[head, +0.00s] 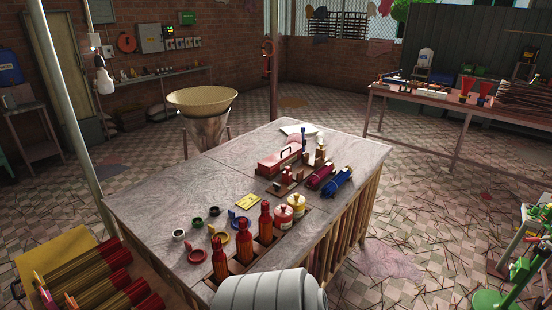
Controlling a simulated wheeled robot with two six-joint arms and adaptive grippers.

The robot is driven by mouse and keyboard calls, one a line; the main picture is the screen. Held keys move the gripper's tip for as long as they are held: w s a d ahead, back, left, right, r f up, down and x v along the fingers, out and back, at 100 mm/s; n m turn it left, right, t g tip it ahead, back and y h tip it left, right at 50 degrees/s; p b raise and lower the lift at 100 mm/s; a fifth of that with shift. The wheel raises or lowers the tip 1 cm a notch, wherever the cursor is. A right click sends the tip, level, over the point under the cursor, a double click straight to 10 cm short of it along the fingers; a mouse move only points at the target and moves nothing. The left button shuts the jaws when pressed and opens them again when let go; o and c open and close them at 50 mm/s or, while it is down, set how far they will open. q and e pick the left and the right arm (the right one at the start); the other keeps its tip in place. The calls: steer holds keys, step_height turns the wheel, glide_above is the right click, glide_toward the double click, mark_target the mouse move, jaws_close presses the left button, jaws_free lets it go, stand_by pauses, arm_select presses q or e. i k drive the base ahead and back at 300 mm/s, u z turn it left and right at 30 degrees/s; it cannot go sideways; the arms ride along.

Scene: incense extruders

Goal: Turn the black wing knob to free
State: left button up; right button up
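I cannot make out a black wing knob anywhere in the head view. A green machine (520,268) stands at the right edge, cut off by the frame. Its small parts are too small to tell apart. Neither of my grippers shows in this view.
A grey-topped table (150,205) stands in the middle. It carries red bottles (244,243), two lidded jars (282,216), small round cups and a long red box (279,160). A long bench (427,97) is at the back right. Tiled floor (400,215) lies open between them, littered with thin sticks.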

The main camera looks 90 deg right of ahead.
mark_target(277, 187)
steer(key=z, duration=3.6)
steer(key=i, duration=0.6)
